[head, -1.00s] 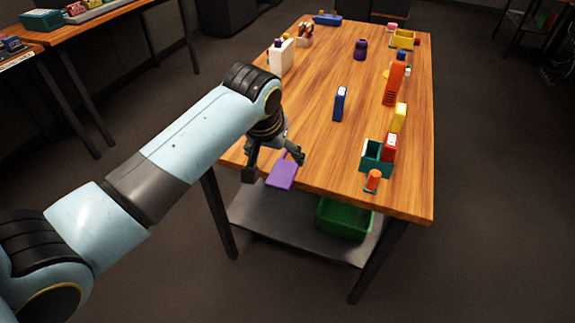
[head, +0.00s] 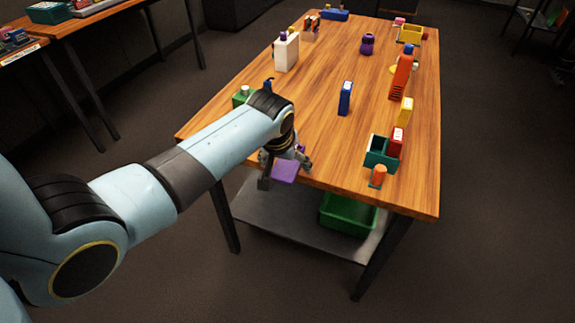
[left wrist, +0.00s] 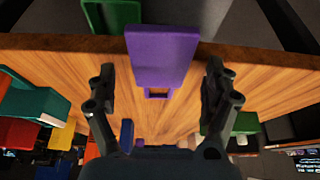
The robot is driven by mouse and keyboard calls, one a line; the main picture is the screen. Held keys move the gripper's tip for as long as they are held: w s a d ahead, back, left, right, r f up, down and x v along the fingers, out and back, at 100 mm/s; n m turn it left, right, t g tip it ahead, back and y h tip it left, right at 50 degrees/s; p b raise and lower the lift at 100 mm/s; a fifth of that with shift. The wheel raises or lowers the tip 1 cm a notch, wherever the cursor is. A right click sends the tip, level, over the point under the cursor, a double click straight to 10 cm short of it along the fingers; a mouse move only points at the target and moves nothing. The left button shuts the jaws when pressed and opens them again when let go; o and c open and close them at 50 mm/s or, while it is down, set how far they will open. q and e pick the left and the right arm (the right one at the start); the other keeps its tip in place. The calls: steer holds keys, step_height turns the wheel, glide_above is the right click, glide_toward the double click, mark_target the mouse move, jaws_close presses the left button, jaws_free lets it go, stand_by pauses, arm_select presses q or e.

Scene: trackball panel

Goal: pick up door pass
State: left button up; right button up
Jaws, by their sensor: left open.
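The door pass is a flat purple card (head: 284,173) with a narrower slotted end, at the near edge of the wooden table. Its broad part sticks out past the edge; the left wrist view shows it (left wrist: 161,52) with the slotted end over the wood. My left gripper (head: 286,170) is open above it, with one finger on each side. In the left wrist view my fingers (left wrist: 160,75) stand clear of the card, with gaps on both sides. The gripper hides part of the card in the head view. My right gripper is not in view.
On the wooden table (head: 325,145), a teal bin (head: 376,155), an orange cylinder (head: 378,175) and a blue box (head: 345,97) stand to the right. A green item (head: 242,97) is behind my arm. A green crate (head: 347,212) sits on the lower shelf.

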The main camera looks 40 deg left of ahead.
arm_select(q)
steer(key=shift+f, duration=0.25)
stand_by(0.3)
steer(key=shift+s, duration=0.15)
steer(key=c, duration=1.1)
steer(key=shift+d, duration=0.1)
steer(key=shift+c, duration=0.3)
